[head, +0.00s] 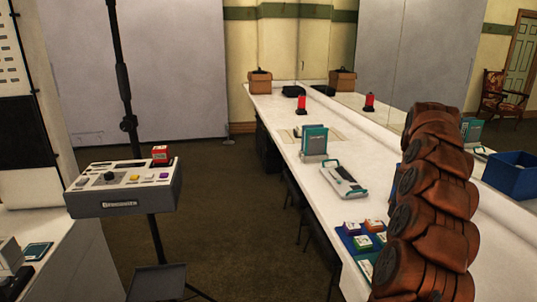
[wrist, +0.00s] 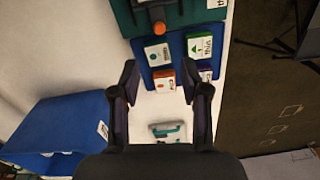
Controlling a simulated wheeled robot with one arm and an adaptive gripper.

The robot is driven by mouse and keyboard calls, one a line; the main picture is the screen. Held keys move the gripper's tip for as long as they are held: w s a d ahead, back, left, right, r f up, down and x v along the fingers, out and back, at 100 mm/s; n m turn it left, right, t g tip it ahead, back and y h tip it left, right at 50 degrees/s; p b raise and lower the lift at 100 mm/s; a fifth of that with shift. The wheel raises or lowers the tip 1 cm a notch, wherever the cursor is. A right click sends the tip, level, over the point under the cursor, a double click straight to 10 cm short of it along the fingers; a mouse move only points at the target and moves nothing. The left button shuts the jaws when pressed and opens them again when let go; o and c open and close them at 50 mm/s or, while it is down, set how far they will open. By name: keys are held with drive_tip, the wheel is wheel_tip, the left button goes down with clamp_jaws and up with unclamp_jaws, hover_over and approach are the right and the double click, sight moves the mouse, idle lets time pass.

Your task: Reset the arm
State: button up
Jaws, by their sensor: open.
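My gripper (wrist: 159,80) shows in the wrist view with its two dark fingers spread apart. Nothing is held between them. It hangs over the long white counter (wrist: 80,50), with a blue tray (wrist: 150,73) of small labelled blocks just beyond the fingertips. In the head view the gripper itself is not visible; my reddish-brown arm rises at the right and covers part of the counter.
In the head view, the blue tray (head: 346,238), a white-and-teal device (head: 343,181) and a teal upright item (head: 314,141) stand on the counter. A blue bin (head: 513,174) is at right. A grey button console (head: 125,188) stands left. Open floor lies between.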

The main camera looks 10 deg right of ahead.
drive_tip(key=s+a+r+n+p, duration=0.1)
drive_tip(key=s+a+r+p, duration=0.15)
drive_tip(key=a, duration=0.55)
drive_tip(key=s+a+r+n+p, duration=0.1)
drive_tip(key=s+a+r, duration=0.25)
drive_tip(key=a, duration=0.45)
drive_tip(key=s+a+r+n+p, duration=0.1)
drive_tip(key=s+a+r, duration=0.25)
drive_tip(key=a, duration=0.45)
drive_tip(key=s+a+f+p, duration=0.1)
drive_tip(key=s+a, duration=0.2)
drive_tip(key=s, duration=0.6)
drive_tip(key=s+a+f+g+p, duration=0.1)
drive_tip(key=s+a+f+p, duration=0.1)
drive_tip(key=s, duration=0.7)
drive_tip(key=s+a+f+m+p, duration=0.1)
drive_tip(key=s+a, duration=0.3)
drive_tip(key=s, duration=0.5)
drive_tip(key=shift+s+f+g+p, duration=0.15)
drive_tip(key=shift+f+g+p, duration=0.25)
drive_tip(key=shift+f+p, duration=0.15)
